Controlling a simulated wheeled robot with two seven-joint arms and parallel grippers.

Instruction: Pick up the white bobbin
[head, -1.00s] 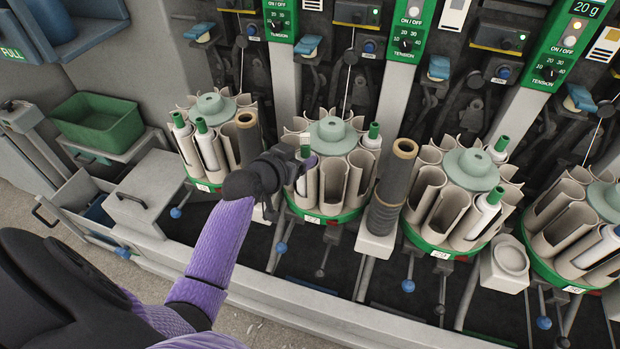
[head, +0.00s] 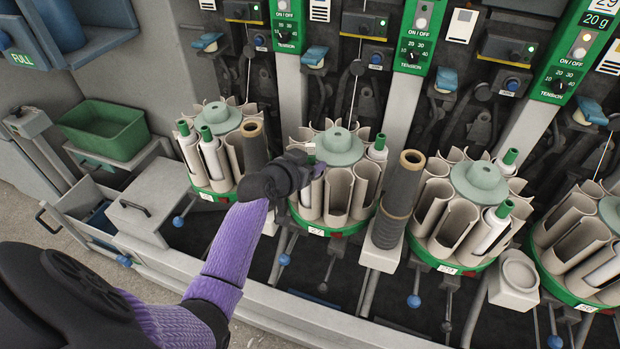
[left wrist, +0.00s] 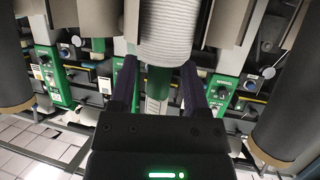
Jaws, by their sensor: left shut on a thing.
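The white bobbin (left wrist: 172,32) has white yarn and a green tube end (left wrist: 158,82), seen close up in the left wrist view. My left gripper (left wrist: 158,88) is shut on that green end, one dark finger on each side. In the head view my left gripper (head: 314,168) is at the left side of the second round magazine (head: 336,228) from the left, and mostly hides the bobbin there. I cannot tell how far the bobbin sits in its pocket. My right gripper is not in view.
Other white bobbins with green ends stand in the left magazine (head: 212,188), the second magazine and the third magazine (head: 446,262). A tall dark cylinder (head: 398,205) stands right of the gripper, another dark one (head: 254,146) to its left. A green bin (head: 105,130) is at far left.

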